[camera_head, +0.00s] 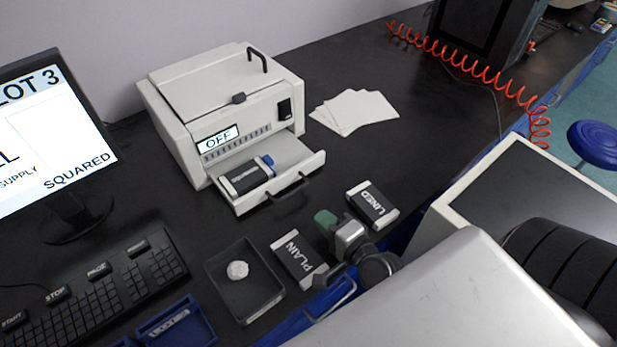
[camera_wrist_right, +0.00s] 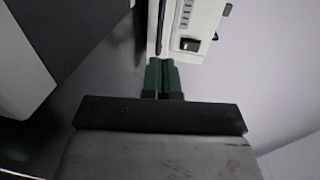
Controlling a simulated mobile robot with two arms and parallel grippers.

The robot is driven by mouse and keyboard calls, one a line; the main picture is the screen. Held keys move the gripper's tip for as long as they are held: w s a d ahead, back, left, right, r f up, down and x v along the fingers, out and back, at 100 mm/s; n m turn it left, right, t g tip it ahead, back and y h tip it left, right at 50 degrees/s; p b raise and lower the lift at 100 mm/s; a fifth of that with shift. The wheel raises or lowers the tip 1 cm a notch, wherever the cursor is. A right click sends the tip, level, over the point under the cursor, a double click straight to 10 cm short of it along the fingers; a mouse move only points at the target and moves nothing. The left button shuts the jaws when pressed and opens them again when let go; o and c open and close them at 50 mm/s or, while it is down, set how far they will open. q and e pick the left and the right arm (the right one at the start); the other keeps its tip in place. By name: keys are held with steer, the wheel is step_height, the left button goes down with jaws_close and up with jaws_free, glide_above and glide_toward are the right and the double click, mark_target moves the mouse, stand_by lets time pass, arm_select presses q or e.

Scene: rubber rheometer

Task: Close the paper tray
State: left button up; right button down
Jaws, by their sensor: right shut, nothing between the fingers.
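The paper tray (camera_head: 300,176) is pulled out from the front of the white printer (camera_head: 200,95) and stands open. A dark pack with a blue end (camera_head: 246,177) lies in the tray. My right gripper (camera_head: 324,219) is shut and empty, in front of the tray between the packs marked PLAIN and LINED. In the right wrist view its green fingers (camera_wrist_right: 162,75) are together, with the white machine body (camera_wrist_right: 195,25) beyond them. My left gripper is not in view.
The PLAIN pack (camera_head: 299,258) and LINED pack (camera_head: 373,205) lie near the table's front edge. A black dish (camera_head: 270,303) holds a crumpled white ball. Loose paper sheets (camera_head: 355,109) lie right of the printer. A keyboard (camera_head: 95,290) and monitor (camera_head: 50,140) stand at left.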

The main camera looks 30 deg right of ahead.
mark_target(266, 164)
steer(key=x, duration=0.4)
steer(key=shift+w+r+p, duration=0.15)
steer(key=shift+w+p, duration=0.15)
steer(key=shift+p, duration=0.05)
steer(key=x, duration=0.3)
steer(key=shift+w, duration=0.3)
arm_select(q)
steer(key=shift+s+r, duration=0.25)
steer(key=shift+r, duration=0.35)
arm_select(e)
steer(key=shift+w+a+f, duration=0.1)
steer(key=shift+w+f, duration=0.1)
steer(key=shift+w, duration=0.1)
steer(key=shift+w, duration=0.1)
steer(key=x, duration=0.4)
steer(key=r+b+x, duration=0.1)
steer(key=x, duration=0.4)
steer(key=b+x, duration=0.1)
steer(key=x, duration=0.4)
steer(key=shift+w+r, duration=0.1)
steer(key=shift+r, duration=0.25)
steer(key=shift+w+r, duration=0.1)
steer(key=shift+w, duration=0.05)
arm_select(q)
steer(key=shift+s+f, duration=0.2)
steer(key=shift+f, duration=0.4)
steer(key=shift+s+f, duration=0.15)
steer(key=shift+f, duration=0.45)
arm_select(e)
steer(key=shift+r, duration=0.2)
